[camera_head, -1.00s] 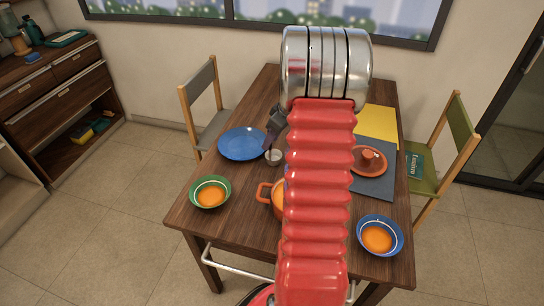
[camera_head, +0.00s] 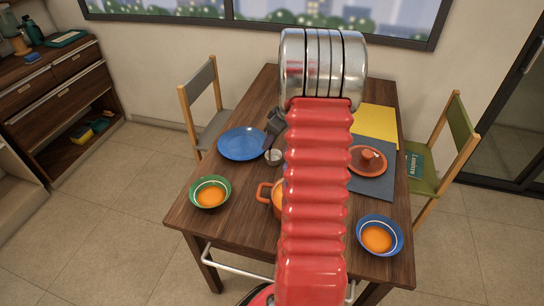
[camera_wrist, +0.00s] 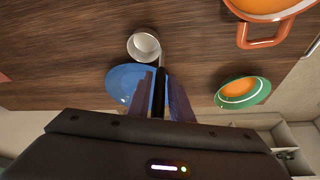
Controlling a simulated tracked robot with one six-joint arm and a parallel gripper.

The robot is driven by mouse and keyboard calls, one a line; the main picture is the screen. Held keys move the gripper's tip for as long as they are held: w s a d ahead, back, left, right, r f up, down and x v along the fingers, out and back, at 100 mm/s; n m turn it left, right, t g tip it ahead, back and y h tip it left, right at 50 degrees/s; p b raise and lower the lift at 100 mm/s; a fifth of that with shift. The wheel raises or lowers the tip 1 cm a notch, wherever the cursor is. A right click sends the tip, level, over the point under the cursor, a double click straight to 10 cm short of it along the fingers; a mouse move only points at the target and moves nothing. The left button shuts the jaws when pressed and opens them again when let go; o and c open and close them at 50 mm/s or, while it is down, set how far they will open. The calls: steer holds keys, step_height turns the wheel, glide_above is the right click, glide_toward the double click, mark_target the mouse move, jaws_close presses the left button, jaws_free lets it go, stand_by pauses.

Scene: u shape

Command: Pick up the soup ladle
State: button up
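The soup ladle shows in the wrist view as a pale round bowl (camera_wrist: 144,46) with a thin metal stem and a black handle. In the head view only its small bowl (camera_head: 273,156) shows clearly, beside the blue plate (camera_head: 242,144). My gripper (camera_wrist: 160,75) has one purplish finger on each side of the black handle. Whether the fingers press on the handle or stand slightly apart is not clear. In the head view my arm hides much of the table's middle, and only a dark part of my gripper (camera_head: 276,121) shows beside it.
An orange pot (camera_head: 265,193) is partly hidden by my arm. A green bowl (camera_head: 210,192) and a blue bowl (camera_head: 380,236) hold orange soup. An orange lid (camera_head: 368,161) lies on a grey mat (camera_head: 374,184). Chairs stand at both sides of the table.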

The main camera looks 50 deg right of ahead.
jaws_close()
stand_by(0.3)
step_height(320, 180, up, 10)
steer(key=shift+r, duration=0.1)
stand_by(0.5)
stand_by(0.4)
